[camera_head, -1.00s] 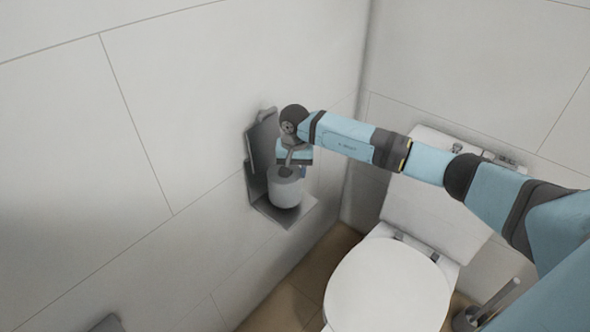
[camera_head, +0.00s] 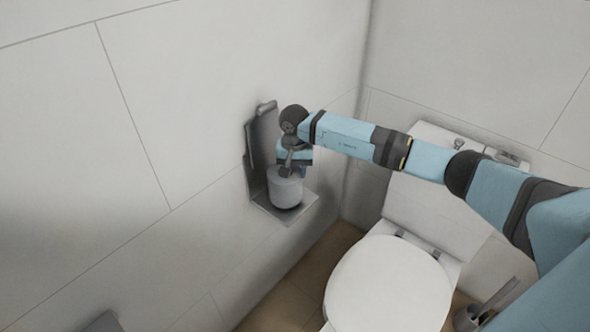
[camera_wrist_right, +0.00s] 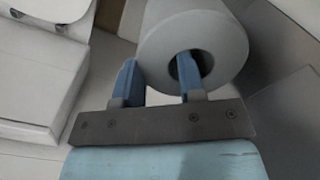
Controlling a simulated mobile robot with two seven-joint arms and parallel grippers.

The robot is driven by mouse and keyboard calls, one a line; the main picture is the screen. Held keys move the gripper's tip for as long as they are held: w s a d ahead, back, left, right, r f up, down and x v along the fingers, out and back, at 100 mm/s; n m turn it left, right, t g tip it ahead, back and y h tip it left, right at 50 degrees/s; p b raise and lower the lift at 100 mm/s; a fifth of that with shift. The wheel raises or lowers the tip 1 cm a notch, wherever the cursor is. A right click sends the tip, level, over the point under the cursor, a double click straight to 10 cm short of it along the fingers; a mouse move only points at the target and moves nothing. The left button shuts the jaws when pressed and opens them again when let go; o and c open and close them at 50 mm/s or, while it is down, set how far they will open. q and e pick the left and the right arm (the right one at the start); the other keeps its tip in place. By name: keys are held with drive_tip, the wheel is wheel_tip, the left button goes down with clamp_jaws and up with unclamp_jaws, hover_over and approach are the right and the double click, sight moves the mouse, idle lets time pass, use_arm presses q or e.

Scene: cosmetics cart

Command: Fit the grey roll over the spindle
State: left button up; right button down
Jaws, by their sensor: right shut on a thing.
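The grey roll (camera_head: 285,190) stands roughly upright at the wall holder in the head view, above its bottom plate (camera_head: 304,208). I cannot tell whether it touches the plate. My right gripper (camera_head: 287,170) comes from above and is shut on the roll's wall. In the right wrist view, one finger of the gripper (camera_wrist_right: 158,75) is inside the core of the roll (camera_wrist_right: 222,30) and the other is outside. The spindle is not visible; the roll and gripper may hide it. My left gripper is not in view.
The holder's raised grey back plate (camera_head: 264,135) is against the tiled wall, close behind the roll. A white toilet (camera_head: 388,285) stands to the right, with a brush (camera_head: 490,305) beside it. A small grey object (camera_head: 105,322) shows at the lower left edge.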

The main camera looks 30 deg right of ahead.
use_arm(q)
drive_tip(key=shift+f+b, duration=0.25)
drive_tip(key=shift+b, duration=0.15)
use_arm(e)
drive_tip(key=shift+f, duration=0.55)
drive_tip(key=c, duration=0.6)
unclamp_jaws()
drive_tip(key=shift+c, duration=0.2)
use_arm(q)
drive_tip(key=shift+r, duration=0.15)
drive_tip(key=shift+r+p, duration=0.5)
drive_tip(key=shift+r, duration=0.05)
use_arm(e)
wheel_tip(320, 180, up, 14)
drive_tip(key=shift+f, duration=0.1)
